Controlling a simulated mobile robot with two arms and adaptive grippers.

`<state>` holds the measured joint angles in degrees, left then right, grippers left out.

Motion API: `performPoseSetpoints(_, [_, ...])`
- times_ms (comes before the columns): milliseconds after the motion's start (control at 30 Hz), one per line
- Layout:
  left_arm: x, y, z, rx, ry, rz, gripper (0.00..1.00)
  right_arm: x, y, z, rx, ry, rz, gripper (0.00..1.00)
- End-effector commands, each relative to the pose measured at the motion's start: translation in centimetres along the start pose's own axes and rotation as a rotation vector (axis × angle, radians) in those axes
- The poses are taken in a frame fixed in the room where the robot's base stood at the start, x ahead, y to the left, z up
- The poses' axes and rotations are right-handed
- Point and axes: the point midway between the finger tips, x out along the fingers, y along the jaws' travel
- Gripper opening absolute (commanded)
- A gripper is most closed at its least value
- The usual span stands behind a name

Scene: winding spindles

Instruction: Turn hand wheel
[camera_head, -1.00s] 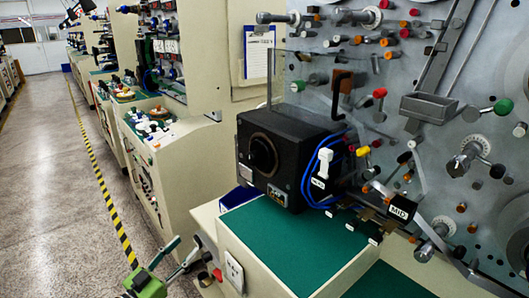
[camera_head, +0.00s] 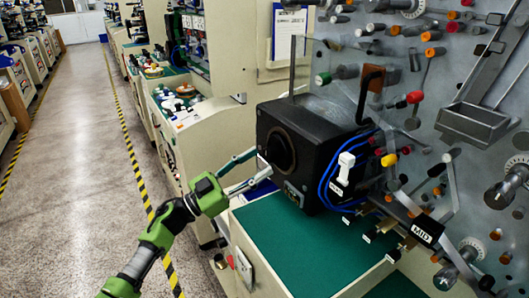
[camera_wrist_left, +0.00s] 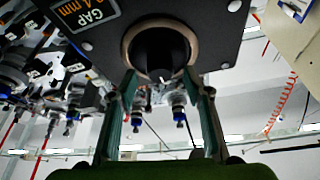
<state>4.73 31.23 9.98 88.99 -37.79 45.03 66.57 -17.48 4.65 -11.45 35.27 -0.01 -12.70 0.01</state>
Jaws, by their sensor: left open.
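The hand wheel looks to be the dark round knob (camera_head: 279,151) on the front face of a black box (camera_head: 318,138) on the green-topped bench. In the left wrist view the knob (camera_wrist_left: 160,52) shows large, inside a tan ring. My left gripper (camera_head: 258,166) is open, with its two green fingers spread and pointing at the box front. In the left wrist view the fingertips (camera_wrist_left: 161,84) stand on either side of the knob's near part. I cannot tell whether they touch it. No right gripper shows.
A green bench top (camera_head: 290,240) lies below the box. Blue cables (camera_head: 328,185) and a white lever (camera_head: 346,167) are at the box's right side. A grey panel (camera_head: 445,80) with spindles stands behind. The aisle floor (camera_head: 85,200) at left is clear.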

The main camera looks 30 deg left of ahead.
Motion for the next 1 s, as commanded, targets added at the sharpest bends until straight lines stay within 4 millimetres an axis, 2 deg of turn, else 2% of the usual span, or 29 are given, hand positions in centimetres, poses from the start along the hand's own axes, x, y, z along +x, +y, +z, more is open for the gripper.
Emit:
performPoseSetpoints(33, [0.9,-0.1,-0.3,-0.002,0.002,-0.001,0.45,-0.6,0.0,-0.7,0.000,0.009,0.000,0.40])
performPoseSetpoints(200, [2.5,-0.1,-0.1,-0.002,0.001,-0.001,0.45,-1.0,-0.1,-1.7,0.001,0.024,-0.001,0.40])
performPoseSetpoints(567, [3.0,0.0,0.1,0.000,-0.001,0.000,0.45,-1.1,-0.3,-1.1,0.001,0.016,-0.003,0.40])
performPoseSetpoints(700, [3.0,0.0,0.1,0.000,-0.001,0.000,0.11,-1.1,-0.3,-0.8,0.001,0.011,-0.004,0.40])
performPoseSetpoints(733, [3.0,0.0,0.1,0.000,-0.001,0.000,0.07,-1.1,-0.3,-0.8,0.001,0.011,-0.004,0.40])
performPoseSetpoints(1000, [2.9,0.0,0.1,0.011,-0.001,0.004,0.07,-0.9,-0.1,-0.7,0.000,0.009,-0.001,0.40])
